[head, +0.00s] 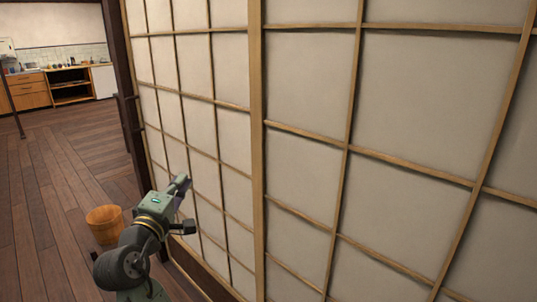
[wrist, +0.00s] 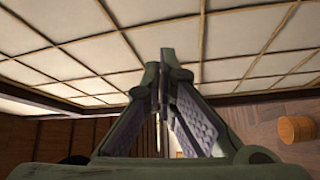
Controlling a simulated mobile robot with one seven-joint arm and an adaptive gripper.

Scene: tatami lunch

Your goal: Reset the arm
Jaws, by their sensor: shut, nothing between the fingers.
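My arm stands at the lower left of the head view, close beside the paper screen wall (head: 310,180). My gripper (head: 184,182) is at the end of the green wrist and points up and toward the screen; I cannot tell from the head view whether it touches the screen. In the wrist view the two fingers of my gripper (wrist: 163,62) come together at their tips, and nothing is between them.
A wooden bucket (head: 105,223) stands on the plank floor (head: 50,185) left of my arm; the bucket also shows in the wrist view (wrist: 298,130). A dark post (head: 127,110) ends the screen. Kitchen cabinets (head: 30,90) stand far back. The floor at left is mostly clear.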

